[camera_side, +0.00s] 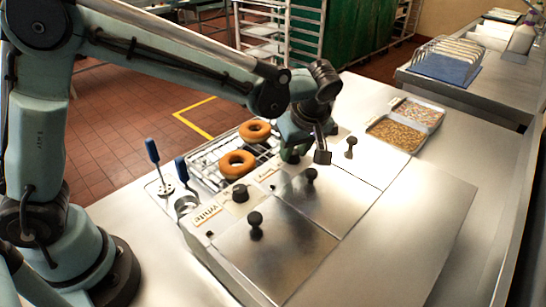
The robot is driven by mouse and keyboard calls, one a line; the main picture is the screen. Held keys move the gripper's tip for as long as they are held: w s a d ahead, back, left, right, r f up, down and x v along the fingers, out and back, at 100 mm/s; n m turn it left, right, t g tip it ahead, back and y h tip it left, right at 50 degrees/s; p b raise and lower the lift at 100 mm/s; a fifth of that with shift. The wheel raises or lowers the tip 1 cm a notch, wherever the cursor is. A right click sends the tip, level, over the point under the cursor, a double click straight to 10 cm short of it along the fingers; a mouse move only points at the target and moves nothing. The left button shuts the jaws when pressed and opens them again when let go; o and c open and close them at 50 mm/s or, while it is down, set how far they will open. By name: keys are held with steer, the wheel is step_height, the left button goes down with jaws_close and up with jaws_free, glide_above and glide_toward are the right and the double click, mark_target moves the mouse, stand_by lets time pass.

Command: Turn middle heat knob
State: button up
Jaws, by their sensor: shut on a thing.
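The glaze station (400,240) is a steel box with a row of lidded wells and a heat-knob strip along its left side. The near heat knob (240,193) is black and stands beside the "White" label. My gripper (291,154) points down at the strip by the middle label and is shut. Its jaws are around the spot of the middle heat knob, which the gripper hides; I cannot see the knob's angle.
Lid handles (255,222), (310,175) and (350,146) stand up right of the strip. Two donuts (237,163), (255,131) lie on a wire rack behind it. Blue-handled tools (153,152) stand left. A topping tray (398,130) is at the back right.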

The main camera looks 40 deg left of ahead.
steer(key=shift+m, duration=0.3)
steer(key=m, duration=0.1)
steer(key=m+t, duration=0.1)
steer(key=m, duration=0.1)
steer(key=shift+s+a+m+h, duration=0.1)
steer(key=shift+s+m+h, duration=0.05)
steer(key=shift+m+h, duration=0.2)
steer(key=m+h, duration=0.1)
steer(key=m, duration=0.1)
steer(key=m+t, duration=0.1)
steer(key=m, duration=0.1)
steer(key=shift+a+m+h, duration=0.15)
steer(key=shift+m+h, duration=0.1)
steer(key=shift+h, duration=0.1)
steer(key=m+h, duration=0.1)
steer(key=m, duration=0.3)
steer(key=shift+a+t+h, duration=0.1)
steer(key=shift+t+h, duration=0.3)
steer(key=shift+a+m+h, duration=0.1)
steer(key=shift+m+h, duration=0.7)
steer(key=shift+m, duration=1.6)
steer(key=shift+g, duration=0.3)
steer(key=o, duration=1)
